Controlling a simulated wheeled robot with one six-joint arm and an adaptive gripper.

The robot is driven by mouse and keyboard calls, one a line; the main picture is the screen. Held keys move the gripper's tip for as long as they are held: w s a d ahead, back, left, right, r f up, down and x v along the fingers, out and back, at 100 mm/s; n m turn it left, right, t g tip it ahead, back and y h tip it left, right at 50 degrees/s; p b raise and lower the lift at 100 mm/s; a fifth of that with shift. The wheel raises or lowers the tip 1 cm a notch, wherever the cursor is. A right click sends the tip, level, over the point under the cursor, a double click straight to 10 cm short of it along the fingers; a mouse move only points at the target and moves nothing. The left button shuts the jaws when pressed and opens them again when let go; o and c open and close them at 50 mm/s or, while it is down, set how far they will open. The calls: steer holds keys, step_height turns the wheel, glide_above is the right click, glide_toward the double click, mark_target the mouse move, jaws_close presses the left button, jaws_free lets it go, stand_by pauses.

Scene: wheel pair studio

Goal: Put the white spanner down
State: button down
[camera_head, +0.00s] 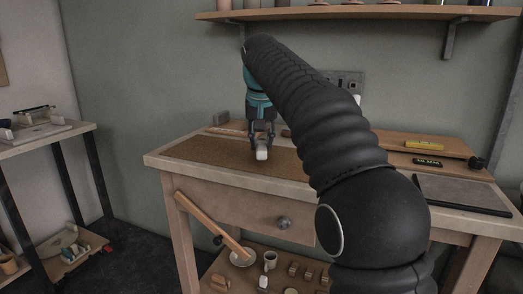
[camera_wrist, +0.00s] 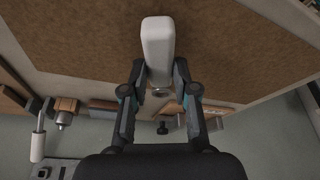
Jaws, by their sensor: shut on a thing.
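The white spanner (camera_wrist: 158,45) is a pale blocky piece held between the fingertips in the wrist view. In the head view it shows as a small white end (camera_head: 262,153) in front of the brown mat on the workbench. My gripper (camera_head: 263,138) points down and is shut on it; the fingers also show in the wrist view (camera_wrist: 159,80). The brown mat (camera_head: 205,150) lies on the bench top below or behind the spanner. I cannot tell whether the spanner touches the mat. Most of its length is hidden in the head view.
The workbench (camera_head: 160,160) has bare mat left of my gripper. A grey flat slab (camera_head: 460,193) and a yellow item (camera_head: 424,145) lie at the right. A side table (camera_head: 45,137) stands left.

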steer(key=shift+f, duration=1.05)
steer(key=c, duration=0.9)
jaws_free()
steer(key=shift+r, duration=0.1)
steer(key=p+v, duration=0.3)
steer(key=v, duration=0.9)
steer(key=shift+p, duration=0.35)
